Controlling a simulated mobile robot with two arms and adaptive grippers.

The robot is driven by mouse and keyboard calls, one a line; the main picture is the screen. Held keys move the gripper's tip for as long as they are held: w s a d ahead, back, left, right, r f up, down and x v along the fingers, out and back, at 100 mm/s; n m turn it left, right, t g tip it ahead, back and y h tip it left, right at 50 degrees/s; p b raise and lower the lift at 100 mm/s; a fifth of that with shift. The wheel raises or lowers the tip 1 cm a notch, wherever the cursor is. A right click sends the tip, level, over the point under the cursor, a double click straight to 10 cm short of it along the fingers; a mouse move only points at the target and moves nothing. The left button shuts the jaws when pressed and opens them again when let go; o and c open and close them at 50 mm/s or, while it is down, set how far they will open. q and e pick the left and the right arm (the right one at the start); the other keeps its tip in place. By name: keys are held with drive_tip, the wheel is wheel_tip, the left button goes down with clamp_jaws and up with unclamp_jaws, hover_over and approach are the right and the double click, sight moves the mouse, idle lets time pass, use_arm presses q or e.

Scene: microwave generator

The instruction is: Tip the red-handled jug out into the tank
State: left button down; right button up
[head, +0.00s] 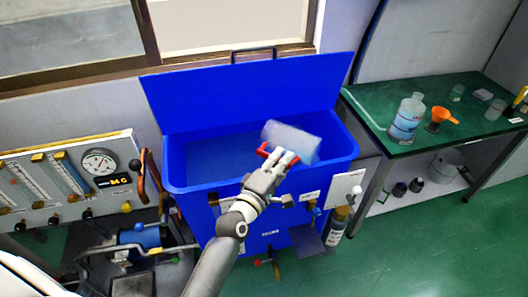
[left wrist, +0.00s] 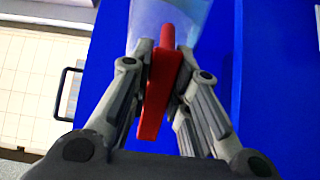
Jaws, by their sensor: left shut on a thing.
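The blue tank (head: 216,158) stands against the wall with its lid raised at the back. My left gripper (head: 276,163) is over the tank's front rim and shut on the red handle of the jug. The clear jug (head: 296,140) is tilted well over, nearly on its side, above the right part of the tank opening. In the left wrist view the red handle (left wrist: 163,85) sits between both fingers, and part of the clear jug body (left wrist: 170,18) shows beyond it. I cannot tell whether liquid is in the jug. My right gripper is not in view.
A green-topped table (head: 385,110) at the right holds a large clear bottle (head: 407,118), an orange funnel (head: 440,118) and several small containers. A gauge panel (head: 75,180) stands left of the tank. Green floor at the lower right is clear.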

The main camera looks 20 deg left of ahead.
use_arm(q)
drive_tip(key=shift+a+r+n+p, duration=0.25)
drive_tip(key=shift+r+n+p, duration=0.25)
drive_tip(key=shift+n+p, duration=0.1)
idle(0.3)
